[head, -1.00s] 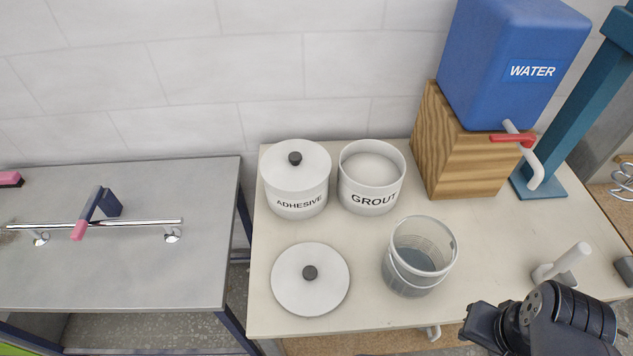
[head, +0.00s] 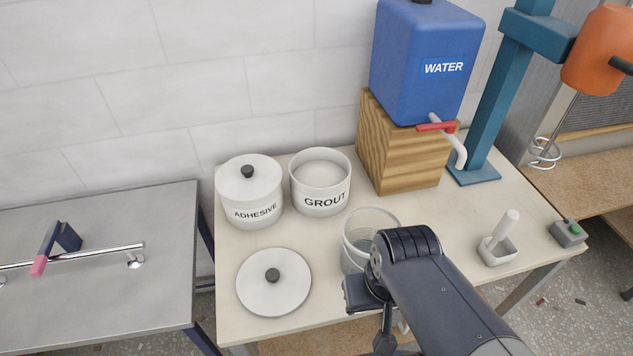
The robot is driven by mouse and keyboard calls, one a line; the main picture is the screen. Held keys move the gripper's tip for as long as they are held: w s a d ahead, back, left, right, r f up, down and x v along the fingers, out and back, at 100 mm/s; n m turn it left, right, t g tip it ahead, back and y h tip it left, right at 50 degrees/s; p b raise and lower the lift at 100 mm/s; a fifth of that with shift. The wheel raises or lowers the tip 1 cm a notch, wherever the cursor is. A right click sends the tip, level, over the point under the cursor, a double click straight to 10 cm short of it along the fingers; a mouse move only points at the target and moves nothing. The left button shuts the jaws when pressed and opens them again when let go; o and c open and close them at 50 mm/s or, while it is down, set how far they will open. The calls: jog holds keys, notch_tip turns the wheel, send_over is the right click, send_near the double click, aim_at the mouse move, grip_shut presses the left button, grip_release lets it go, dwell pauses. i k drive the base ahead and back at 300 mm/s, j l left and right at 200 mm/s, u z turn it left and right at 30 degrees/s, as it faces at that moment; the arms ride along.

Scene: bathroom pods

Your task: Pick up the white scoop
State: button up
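The white scoop (head: 497,249) stands on the right part of the beige table, its pale handle tilted up and to the right. My dark arm reaches in from the lower right. My gripper (head: 382,322) is at the end of it, near the table's front edge, left of the scoop and apart from it. The arm's links hide most of the gripper, and its fingers cannot be made out clearly. Nothing is seen in it.
A clear bucket (head: 368,222) stands behind my arm, partly hidden. The adhesive tub (head: 250,195), grout tub (head: 321,185) and loose lid (head: 274,283) are to the left. The water tank (head: 420,60) sits on a wooden block (head: 410,150). A grey switch box (head: 568,233) is right of the scoop.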

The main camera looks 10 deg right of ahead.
aim_at(496, 251)
jog(key=z, duration=1.65)
jog(key=k+l+u, duration=0.1)
jog(key=l+u, duration=0.2)
jog(key=u, duration=0.2)
jog(key=k+l+u, duration=0.1)
jog(key=l+u, duration=0.15)
jog(key=u, duration=0.25)
